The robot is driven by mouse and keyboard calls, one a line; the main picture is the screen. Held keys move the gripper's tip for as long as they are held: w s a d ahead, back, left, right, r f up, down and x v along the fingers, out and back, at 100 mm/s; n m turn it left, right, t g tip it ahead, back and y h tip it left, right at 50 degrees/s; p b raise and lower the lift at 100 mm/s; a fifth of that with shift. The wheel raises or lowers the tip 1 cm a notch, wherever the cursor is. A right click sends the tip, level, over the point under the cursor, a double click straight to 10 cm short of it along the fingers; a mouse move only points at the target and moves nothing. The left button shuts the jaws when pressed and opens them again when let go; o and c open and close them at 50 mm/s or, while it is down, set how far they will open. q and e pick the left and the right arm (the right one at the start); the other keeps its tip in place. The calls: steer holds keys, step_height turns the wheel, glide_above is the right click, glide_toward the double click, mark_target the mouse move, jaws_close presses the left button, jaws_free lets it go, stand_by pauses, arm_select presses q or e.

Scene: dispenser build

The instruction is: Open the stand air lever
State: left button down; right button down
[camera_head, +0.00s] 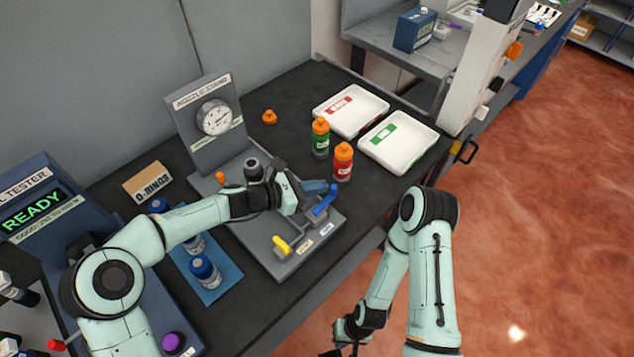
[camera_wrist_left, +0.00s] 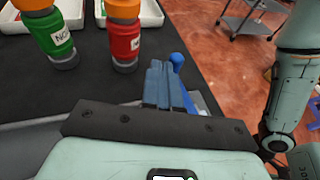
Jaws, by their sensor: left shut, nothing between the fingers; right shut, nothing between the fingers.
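The nozzle stand (camera_head: 205,122) is a grey panel with a round gauge, on a grey base plate (camera_head: 260,262). A blue lever (camera_head: 326,200) stands tilted up at the base's right end; its ball knob (camera_wrist_left: 177,59) also shows in the left wrist view. A yellow lever (camera_head: 282,246) lies at the base's front. The small labels beside the levers are hard to read. My left gripper (camera_head: 318,187) is shut and empty, right beside the blue lever; whether they touch is unclear. My right gripper (camera_head: 342,350) is shut, low at the bottom edge, away from the stand.
A green bottle (camera_head: 320,140) and a red bottle (camera_head: 343,163) with orange caps stand just behind the blue lever. Two white trays (camera_head: 375,97) (camera_head: 430,132) lie behind them. An O-rings box (camera_head: 148,184) and a blue mat (camera_head: 222,285) with bottles are left of the stand.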

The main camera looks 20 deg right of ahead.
arm_select(q)
steer(key=shift+w+a+r, duration=0.1)
steer(key=shift+w+a, duration=0.05)
steer(key=shift+a, duration=0.2)
steer(key=v, duration=1.2)
steer(key=shift+s+a+b, duration=0.25)
steer(key=shift+a+b, duration=0.05)
